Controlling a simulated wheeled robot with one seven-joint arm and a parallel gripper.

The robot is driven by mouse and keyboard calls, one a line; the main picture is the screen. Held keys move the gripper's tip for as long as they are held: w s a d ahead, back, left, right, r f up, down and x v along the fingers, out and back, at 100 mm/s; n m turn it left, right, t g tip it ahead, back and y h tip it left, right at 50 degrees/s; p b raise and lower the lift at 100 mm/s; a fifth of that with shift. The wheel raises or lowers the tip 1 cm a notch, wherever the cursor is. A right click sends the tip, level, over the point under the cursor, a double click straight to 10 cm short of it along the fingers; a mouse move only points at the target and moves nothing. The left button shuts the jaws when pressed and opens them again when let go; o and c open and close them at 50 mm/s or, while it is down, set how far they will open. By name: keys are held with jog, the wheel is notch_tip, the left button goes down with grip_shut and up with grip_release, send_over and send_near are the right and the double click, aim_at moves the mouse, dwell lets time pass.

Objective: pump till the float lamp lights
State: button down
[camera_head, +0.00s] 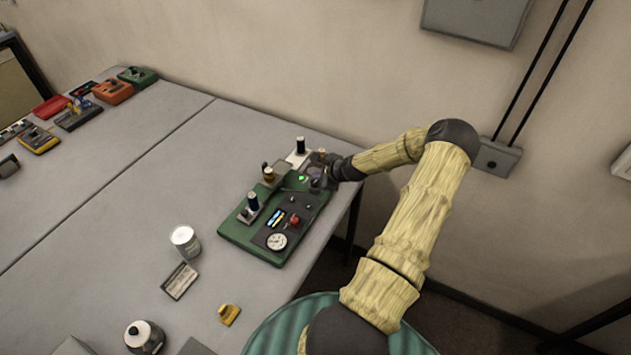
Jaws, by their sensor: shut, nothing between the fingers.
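A green-based pump rig (236,232) stands near the right edge of the table. It carries a dark panel with a round white gauge (277,241), a red knob (294,222) and small blue and yellow bars (276,217). A small green lamp (301,178) glows on the far part of the rig; I cannot tell whether it is the float lamp. Dark-topped posts (252,201) rise along its left and far sides. My gripper (319,172) is shut and empty at the rig's far right end, close to the lamp. Its fingertips are small and dark, and contact cannot be told.
A white can (185,241), a dark card-like box (180,281), a yellow block (229,314) and a white-capped jar (144,337) stand left of and nearer than the rig. Several coloured devices line the far left. The table's middle is clear.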

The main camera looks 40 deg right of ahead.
jog(key=shift+r+p, duration=1.6)
jog(key=shift+r, duration=0.95)
jog(key=s+a+r+n+g+y+b, duration=0.1)
jog(key=a+n+g+b, duration=0.1)
jog(key=a+n, duration=0.55)
jog(key=s+a+r+n+g+b, duration=0.1)
jog(key=a+r+n+g+b, duration=0.3)
jog(key=a, duration=0.6)
jog(key=s+a+r+n+b, duration=0.2)
jog(key=s+a+r+n, duration=0.1)
jog(key=s+a+n, duration=0.4)
jog(key=s+a+r+n+h+b, duration=0.1)
jog(key=s+a+r+n+b, duration=0.1)
jog(key=s+a+n, duration=0.5)
jog(key=s+a+r, duration=0.1)
jog(key=s+a, duration=0.1)
jog(key=s, duration=0.1)
jog(key=shift+a+n+g+h, duration=0.2)
jog(key=shift+n+g+h, duration=0.1)
jog(key=shift+n, duration=0.05)
